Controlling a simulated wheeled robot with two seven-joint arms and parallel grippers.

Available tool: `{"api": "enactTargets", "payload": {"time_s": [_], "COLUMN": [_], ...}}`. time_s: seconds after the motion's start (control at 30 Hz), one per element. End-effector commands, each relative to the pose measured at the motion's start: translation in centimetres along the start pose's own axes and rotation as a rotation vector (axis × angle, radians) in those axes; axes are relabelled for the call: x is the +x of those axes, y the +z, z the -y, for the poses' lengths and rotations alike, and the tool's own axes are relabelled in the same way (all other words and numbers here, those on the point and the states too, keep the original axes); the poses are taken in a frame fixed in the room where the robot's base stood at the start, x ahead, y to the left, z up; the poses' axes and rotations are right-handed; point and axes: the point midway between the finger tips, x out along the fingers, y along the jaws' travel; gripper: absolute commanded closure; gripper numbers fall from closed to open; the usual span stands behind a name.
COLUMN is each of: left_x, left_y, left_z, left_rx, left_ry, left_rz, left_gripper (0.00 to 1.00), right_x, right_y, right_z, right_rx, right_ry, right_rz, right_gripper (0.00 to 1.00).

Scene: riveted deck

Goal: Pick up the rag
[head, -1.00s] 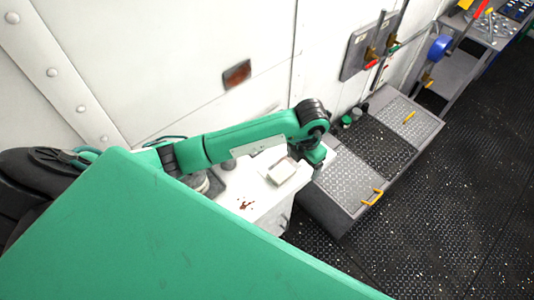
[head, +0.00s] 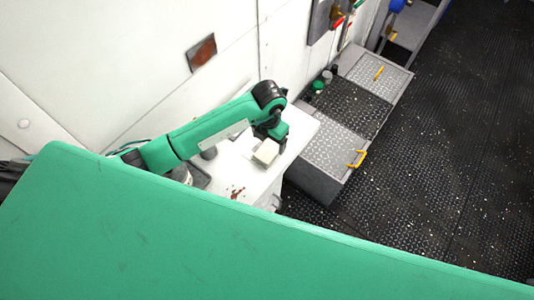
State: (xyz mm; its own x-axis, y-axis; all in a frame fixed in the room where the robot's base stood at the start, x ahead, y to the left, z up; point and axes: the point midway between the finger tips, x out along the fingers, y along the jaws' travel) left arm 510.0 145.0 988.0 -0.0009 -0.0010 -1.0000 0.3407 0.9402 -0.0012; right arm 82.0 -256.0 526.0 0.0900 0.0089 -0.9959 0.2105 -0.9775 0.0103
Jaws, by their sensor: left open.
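A small pale, block-like thing (head: 265,153) lies on the white counter (head: 262,183); it may be the folded rag, but I cannot tell for sure. My left gripper (head: 274,135) hangs at the end of the green arm, just above and behind this pale thing in the head view. The gripper is open, and its fingertips are hard to make out. I cannot tell whether it touches the pale thing. My right gripper is not in view.
Dark red spots (head: 237,192) mark the counter near its front. Grey tread-plate boxes (head: 335,143) with yellow handles stand right of the counter. A green-topped jar (head: 318,86) stands by the wall. Dark riveted floor lies open at right. My large green panel hides the foreground.

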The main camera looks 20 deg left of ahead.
Motion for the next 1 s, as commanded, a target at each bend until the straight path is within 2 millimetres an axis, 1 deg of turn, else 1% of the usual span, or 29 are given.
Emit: {"api": "enactTargets", "payload": {"time_s": [0.03, 0.1, 0.17, 0.3, 0.43, 0.53, 0.73, 0.77, 0.9, 1.0], "left_x": [0.2, 0.6, 1.3, 3.3, 4.9, 5.3, 5.2, 5.2, 5.2, 5.2], "left_y": [0.0, 0.0, 0.0, 0.0, 0.0, 0.0, 0.0, 0.0, 0.0, 0.0], "left_z": [0.0, 0.0, 0.0, 0.0, -0.1, -0.1, -0.1, -0.1, -0.1, -0.1], "left_rx": [0.000, 0.000, 0.001, -0.001, 0.000, 0.000, 0.000, 0.000, 0.000, 0.000], "left_ry": [0.000, -0.001, -0.001, -0.002, -0.002, -0.001, 0.000, 0.000, 0.000, 0.000], "left_rz": [0.000, 0.000, -0.001, -0.002, -0.001, 0.000, 0.001, 0.001, 0.000, 0.000], "left_gripper": [0.18, 0.18, 0.18, 0.18, 0.18, 0.18, 0.18, 0.22, 0.50, 0.66], "right_x": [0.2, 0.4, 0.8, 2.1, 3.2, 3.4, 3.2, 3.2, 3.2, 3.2], "right_y": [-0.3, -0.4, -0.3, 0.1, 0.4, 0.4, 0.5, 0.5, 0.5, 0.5], "right_z": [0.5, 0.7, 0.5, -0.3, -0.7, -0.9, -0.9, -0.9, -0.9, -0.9], "right_rx": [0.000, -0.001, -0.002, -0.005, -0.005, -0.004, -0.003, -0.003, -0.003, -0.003], "right_ry": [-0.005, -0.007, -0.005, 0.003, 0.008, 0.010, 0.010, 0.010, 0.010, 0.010], "right_rz": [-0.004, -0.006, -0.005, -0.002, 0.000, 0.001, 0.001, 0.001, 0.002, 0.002], "right_gripper": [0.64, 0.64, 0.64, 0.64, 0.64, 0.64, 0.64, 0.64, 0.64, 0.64]}}
